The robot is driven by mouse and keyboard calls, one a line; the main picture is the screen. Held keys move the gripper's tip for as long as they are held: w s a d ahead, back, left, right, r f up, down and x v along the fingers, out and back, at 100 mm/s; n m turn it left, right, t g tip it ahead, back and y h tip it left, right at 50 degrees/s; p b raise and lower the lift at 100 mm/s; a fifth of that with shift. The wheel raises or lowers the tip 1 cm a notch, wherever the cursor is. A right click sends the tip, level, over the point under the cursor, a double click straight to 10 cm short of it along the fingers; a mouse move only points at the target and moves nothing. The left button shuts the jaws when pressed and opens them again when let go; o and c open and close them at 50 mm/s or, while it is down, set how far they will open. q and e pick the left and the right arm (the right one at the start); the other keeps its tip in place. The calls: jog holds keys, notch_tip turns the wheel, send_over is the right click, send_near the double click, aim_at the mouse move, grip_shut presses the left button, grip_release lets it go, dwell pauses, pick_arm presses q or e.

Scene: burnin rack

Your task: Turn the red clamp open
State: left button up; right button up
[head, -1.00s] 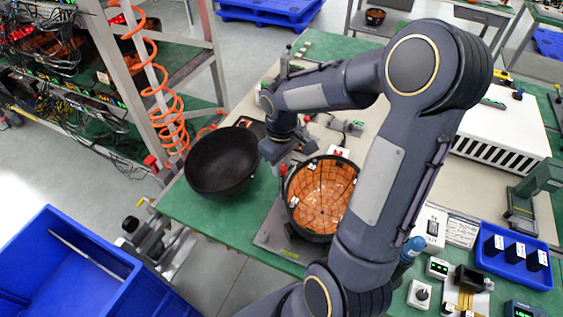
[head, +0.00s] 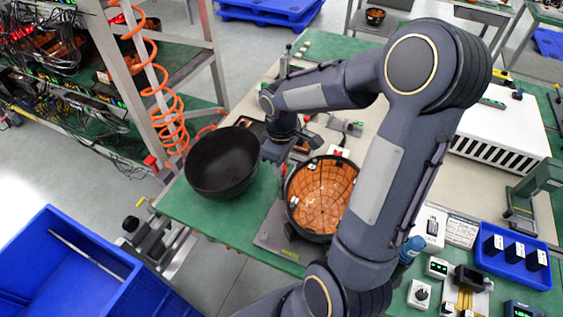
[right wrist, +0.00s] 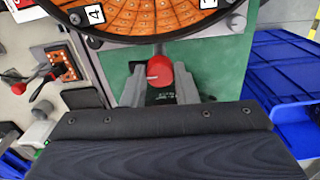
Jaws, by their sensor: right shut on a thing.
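The red clamp (right wrist: 159,70) shows in the right wrist view as a rounded red handle just below the rim of a round fixture. My right gripper (right wrist: 160,85) is shut on it, with a grey finger on each side. In the head view my right gripper (head: 289,154) is at the upper left of the black round fixture (head: 291,207) with its orange tiled inside; the clamp is hidden there by the gripper. The fixture also shows in the right wrist view (right wrist: 165,35). My left gripper is not in view.
A black bowl (head: 222,163) sits on the green bench close to the left of my right gripper. A blue bin (head: 75,265) stands at lower left. A blue tray (head: 515,257) with black blocks is at right. A rack with an orange coiled hose (head: 165,95) stands at upper left.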

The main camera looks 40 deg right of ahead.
jog(key=o, duration=1)
notch_tip(320, 180, up, 8)
jog(key=shift+f, duration=0.1)
jog(key=s+a+m+t+y, duration=0.1)
jog(key=s+a+m+t, duration=0.1)
jog(key=s+a, duration=0.2)
jog(key=s+a+r+m+t+y, duration=0.1)
jog(key=s+a+m, duration=0.1)
jog(key=s, duration=0.4)
jog(key=s+a+m+t+y, duration=0.1)
jog(key=s+a+m+t, duration=0.1)
jog(key=s+a, duration=0.2)
jog(key=shift+s+a+r+m+t+y, duration=0.15)
jog(key=shift+s+a+m+y, duration=0.05)
jog(key=shift+a, duration=0.25)
jog(key=shift+s+a+r+m+t+y, duration=0.15)
jog(key=shift+s+a+m+y, duration=0.05)
jog(key=shift+a, duration=0.2)
